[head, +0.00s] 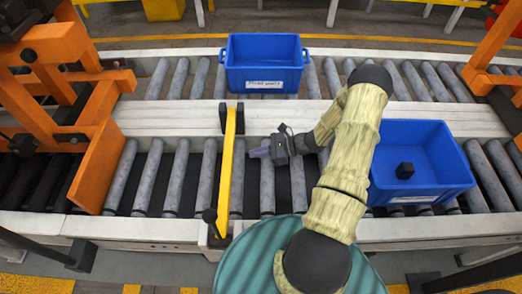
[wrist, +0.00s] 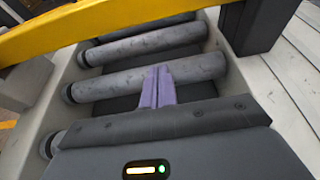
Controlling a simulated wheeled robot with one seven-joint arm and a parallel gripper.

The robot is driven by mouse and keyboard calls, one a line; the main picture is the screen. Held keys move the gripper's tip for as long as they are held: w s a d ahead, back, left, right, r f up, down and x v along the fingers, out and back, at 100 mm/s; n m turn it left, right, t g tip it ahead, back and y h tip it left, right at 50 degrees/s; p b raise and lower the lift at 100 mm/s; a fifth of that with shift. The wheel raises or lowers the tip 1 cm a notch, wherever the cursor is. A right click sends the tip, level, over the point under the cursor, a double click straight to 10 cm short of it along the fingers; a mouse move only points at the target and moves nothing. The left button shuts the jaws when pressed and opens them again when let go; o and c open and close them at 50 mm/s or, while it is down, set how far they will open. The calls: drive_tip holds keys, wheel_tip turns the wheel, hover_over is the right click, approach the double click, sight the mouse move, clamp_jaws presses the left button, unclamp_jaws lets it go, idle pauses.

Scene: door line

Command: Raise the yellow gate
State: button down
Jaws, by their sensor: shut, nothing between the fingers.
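The yellow gate (head: 231,165) is a bar lying across the near roller conveyor, left of my gripper in the head view. It spans from a dark post at the middle rail to a dark knob (head: 209,215) at the near rail. In the wrist view the yellow bar (wrist: 110,25) crosses the top of the picture, beyond the fingertips. My gripper (head: 257,153) hangs over the rollers just right of the bar, apart from it. Its purple fingers (wrist: 158,82) are together with nothing between them.
A blue bin (head: 420,137) with a small black block (head: 405,170) in it sits on the near conveyor, right of my arm. Another blue bin (head: 236,78) stands on the far conveyor. An orange frame (head: 103,160) stands at left. Rollers between it and the gate are clear.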

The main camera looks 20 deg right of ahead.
sight(241, 161)
drive_tip(key=x, duration=0.6)
drive_tip(key=shift+a+f, duration=0.1)
wheel_tip(241, 161, up, 4)
drive_tip(key=shift+f+p, duration=0.1)
drive_tip(key=shift+p, duration=0.4)
drive_tip(key=shift+w, duration=0.1)
